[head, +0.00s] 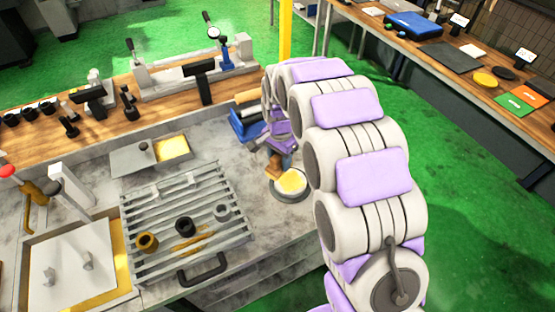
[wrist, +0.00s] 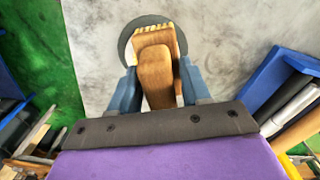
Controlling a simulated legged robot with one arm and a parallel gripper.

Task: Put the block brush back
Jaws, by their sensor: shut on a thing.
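The block brush (wrist: 155,78) has a brown wooden body and a row of pale yellow bristles at its far end. My gripper (wrist: 158,88) is shut on it, with a blue finger on each side of the wood. In the head view the brush (head: 273,171) shows as a small brown piece under my gripper (head: 279,160). A round dish with a grey rim (head: 275,193) lies right below on the grey bench top. The rim also shows behind the brush in the wrist view (wrist: 128,32). I cannot tell whether the brush touches the dish.
A blue bin (head: 240,130) holding long items stands close behind my gripper; it is at right in the wrist view (wrist: 262,82). A slatted rack (head: 150,205) with small parts lies left. A side table (head: 450,60) stands at the far right.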

